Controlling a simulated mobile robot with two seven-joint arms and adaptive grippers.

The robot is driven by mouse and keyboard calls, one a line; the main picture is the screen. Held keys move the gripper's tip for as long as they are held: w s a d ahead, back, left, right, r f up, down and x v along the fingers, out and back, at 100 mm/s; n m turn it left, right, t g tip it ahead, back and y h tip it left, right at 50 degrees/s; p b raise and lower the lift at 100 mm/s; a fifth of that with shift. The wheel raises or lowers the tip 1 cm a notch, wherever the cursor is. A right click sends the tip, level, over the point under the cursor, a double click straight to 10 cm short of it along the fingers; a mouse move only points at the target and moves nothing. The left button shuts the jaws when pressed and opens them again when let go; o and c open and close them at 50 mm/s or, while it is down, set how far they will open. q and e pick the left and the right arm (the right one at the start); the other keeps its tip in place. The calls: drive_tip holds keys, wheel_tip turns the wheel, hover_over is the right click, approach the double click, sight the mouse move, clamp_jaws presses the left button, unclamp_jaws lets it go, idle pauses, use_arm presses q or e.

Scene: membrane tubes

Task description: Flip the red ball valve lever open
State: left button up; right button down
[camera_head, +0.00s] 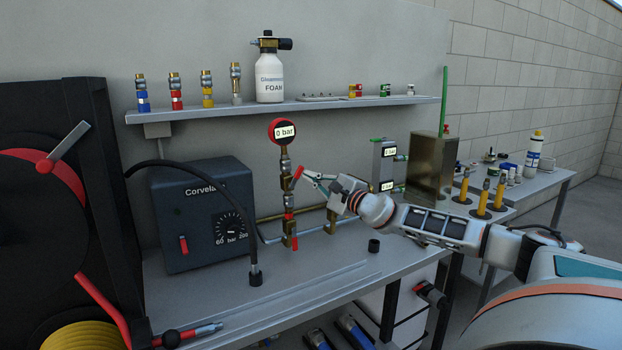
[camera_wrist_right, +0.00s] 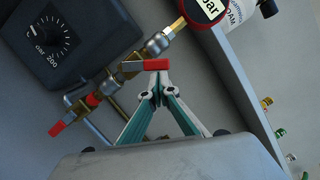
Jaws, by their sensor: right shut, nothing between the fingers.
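The red ball valve lever (camera_head: 297,171) sits on the upright brass pipe below the red-rimmed gauge (camera_head: 281,130), which reads 0 bar. In the right wrist view the lever (camera_wrist_right: 146,66) sticks out sideways across the tips of my right gripper (camera_wrist_right: 158,88). In the head view my right gripper (camera_head: 312,178) reaches in from the right, its tips just beside the lever. Its fingers are shut with nothing between them. I cannot tell whether the tips touch the lever. A second red lever (camera_head: 294,242) is lower on the pipe. My left gripper is out of view.
A dark Corvelan box (camera_head: 200,210) stands left of the pipe, with a black hose and lance (camera_head: 255,275) in front. A shelf (camera_head: 200,112) with fittings and a foam bottle (camera_head: 269,75) hangs above. A brass tank (camera_head: 432,165) stands right. The front bench (camera_head: 320,265) is mostly clear.

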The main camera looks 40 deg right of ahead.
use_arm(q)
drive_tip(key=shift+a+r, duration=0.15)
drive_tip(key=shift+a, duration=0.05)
use_arm(e)
drive_tip(key=shift+r+n, duration=0.1)
drive_tip(key=shift+n, duration=0.2)
idle(0.3)
drive_tip(key=s+d+f+b, duration=0.2)
drive_tip(key=d+f+b, duration=0.1)
drive_tip(key=d+b, duration=0.1)
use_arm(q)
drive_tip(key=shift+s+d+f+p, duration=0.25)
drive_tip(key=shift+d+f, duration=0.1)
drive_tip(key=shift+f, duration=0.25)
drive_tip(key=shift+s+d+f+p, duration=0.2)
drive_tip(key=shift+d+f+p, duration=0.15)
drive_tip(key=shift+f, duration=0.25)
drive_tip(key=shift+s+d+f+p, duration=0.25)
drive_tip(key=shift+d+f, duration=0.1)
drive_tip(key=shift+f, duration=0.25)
use_arm(e)
drive_tip(key=s+a, duration=0.1)
drive_tip(key=s, duration=0.7)
drive_tip(key=shift+s+f, duration=0.3)
drive_tip(key=shift+f, duration=0.1)
